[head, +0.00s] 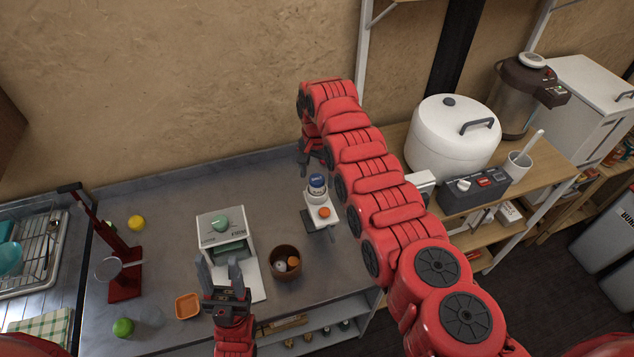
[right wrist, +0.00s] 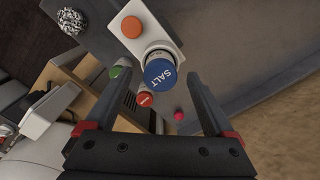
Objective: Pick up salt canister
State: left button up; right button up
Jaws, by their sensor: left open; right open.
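The salt canister (head: 317,187) has a blue lid and a pale body. It stands upright on the counter, beside or on a small white device (head: 327,217) with an orange button; I cannot tell which. In the right wrist view its blue lid (right wrist: 160,74), marked SALT, shows between the spread fingers, beyond the tips. My right gripper (head: 314,162) is open and empty, just behind the canister at the far end of the red arm. My left gripper (head: 221,277) is open and empty, in front of the white machine (head: 215,239).
A brown bowl (head: 286,262) with small items, an orange dish (head: 188,306) and a red stand (head: 125,288) are on the counter (head: 170,200). A white cooker (head: 452,140) stands on the wooden shelf to the right. The wall is close behind the right gripper.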

jog(key=shift+f, duration=1.2)
grip_shut()
